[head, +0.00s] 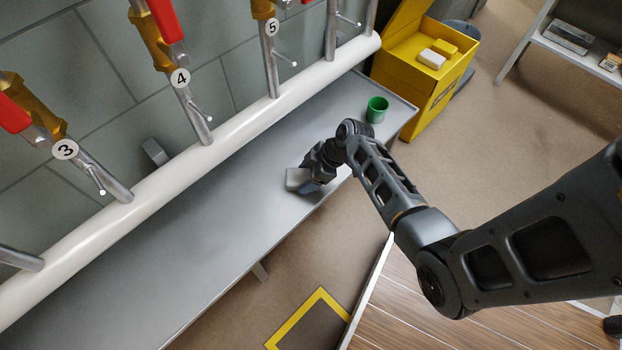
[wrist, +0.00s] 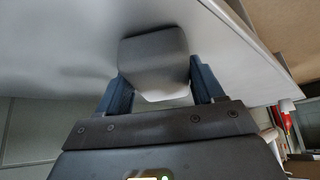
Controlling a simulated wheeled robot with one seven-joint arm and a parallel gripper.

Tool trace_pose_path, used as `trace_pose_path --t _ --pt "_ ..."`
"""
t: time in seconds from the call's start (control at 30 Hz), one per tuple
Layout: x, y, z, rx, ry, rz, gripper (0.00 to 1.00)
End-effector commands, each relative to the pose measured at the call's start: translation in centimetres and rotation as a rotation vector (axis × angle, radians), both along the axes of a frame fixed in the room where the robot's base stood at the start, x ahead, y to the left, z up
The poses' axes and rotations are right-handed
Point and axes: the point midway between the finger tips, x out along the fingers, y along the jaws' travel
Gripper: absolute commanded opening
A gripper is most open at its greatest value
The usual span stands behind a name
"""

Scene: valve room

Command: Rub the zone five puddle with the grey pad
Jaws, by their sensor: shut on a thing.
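My gripper (head: 312,184) is low over the grey metal bench (head: 195,243), in front of the pipes. It is shut on the grey pad (head: 297,178), a small light grey block. In the wrist view the pad (wrist: 155,62) sits between the two fingers, close to the bench surface. I cannot tell whether it touches the bench. The zone 5 label (head: 271,28) is on a pipe at the upper middle of the head view. No puddle can be made out on the bench; my gripper and arm cover part of it.
A green cup (head: 377,109) stands on the bench near its right end. A yellow bin (head: 425,85) holding a white and a yellow block is beyond that end. A white pipe (head: 175,165) runs along the bench's back. The left part of the bench is clear.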

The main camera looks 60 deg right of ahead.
Motion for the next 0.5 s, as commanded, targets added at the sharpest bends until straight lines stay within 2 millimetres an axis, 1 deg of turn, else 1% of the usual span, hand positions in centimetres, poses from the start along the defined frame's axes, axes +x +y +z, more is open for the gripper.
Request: trace_pose_path --t 0.27,0.37,0.5 --pt "0.1 -0.1 0.4 -0.003 -0.004 0.000 0.18" --pt "0.2 -0.1 1.0 -0.003 -0.005 -0.001 0.18" --pt "0.2 -0.2 2.3 -0.003 -0.005 -0.001 0.18"
